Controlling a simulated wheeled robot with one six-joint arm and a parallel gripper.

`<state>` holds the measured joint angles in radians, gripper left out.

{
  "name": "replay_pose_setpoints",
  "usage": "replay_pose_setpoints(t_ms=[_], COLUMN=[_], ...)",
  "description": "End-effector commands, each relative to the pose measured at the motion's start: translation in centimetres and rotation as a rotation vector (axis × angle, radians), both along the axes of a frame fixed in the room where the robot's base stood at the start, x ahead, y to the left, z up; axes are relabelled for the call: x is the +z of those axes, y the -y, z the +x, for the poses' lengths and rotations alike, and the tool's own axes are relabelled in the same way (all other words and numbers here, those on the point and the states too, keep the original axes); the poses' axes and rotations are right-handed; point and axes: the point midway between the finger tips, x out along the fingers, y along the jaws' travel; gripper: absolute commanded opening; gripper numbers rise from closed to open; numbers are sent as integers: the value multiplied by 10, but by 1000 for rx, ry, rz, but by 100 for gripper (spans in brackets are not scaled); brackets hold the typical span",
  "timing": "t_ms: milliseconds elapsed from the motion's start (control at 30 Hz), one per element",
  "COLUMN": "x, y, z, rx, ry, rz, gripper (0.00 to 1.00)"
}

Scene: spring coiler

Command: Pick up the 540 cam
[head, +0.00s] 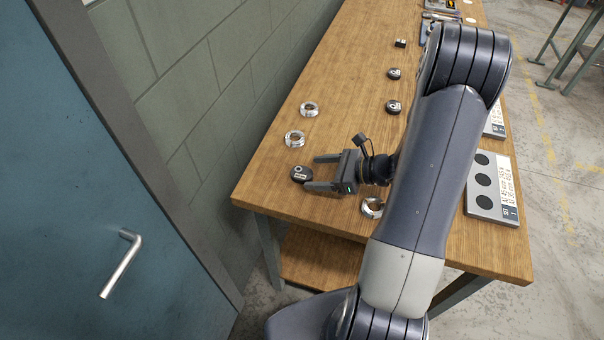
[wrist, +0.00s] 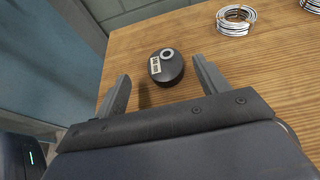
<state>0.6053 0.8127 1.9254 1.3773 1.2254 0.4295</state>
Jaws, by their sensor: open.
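A black rounded cam (head: 301,174) with a pale label and a hole lies on the bench's near left part. It also shows in the wrist view (wrist: 166,68), where its label is too small to read for sure. My gripper (head: 313,172) is open, low over the bench. Its two fingers point at this cam, which sits just beyond or between the fingertips, with no visible contact. Other black cams lie farther up the bench: one (head: 393,107), a second (head: 394,74) and a squarer dark piece (head: 400,43). I cannot read which is marked 540.
Silvery coils lie on the wooden bench (head: 340,95): one (head: 294,138), another (head: 309,109), and one (head: 372,208) beside my arm. A board with black discs (head: 493,200) is at the right edge. A block wall and blue door (head: 90,200) stand left.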

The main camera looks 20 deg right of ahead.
Motion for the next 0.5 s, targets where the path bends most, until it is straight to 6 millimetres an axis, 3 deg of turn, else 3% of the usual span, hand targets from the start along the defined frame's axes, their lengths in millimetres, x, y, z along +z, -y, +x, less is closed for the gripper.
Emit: replay_pose_setpoints(t_ms=[233,500], x=[-16,-19], y=[-25,-29], z=[14,18], rx=[3,0], ry=[-3,0], rz=[0,0], gripper=[70,70])
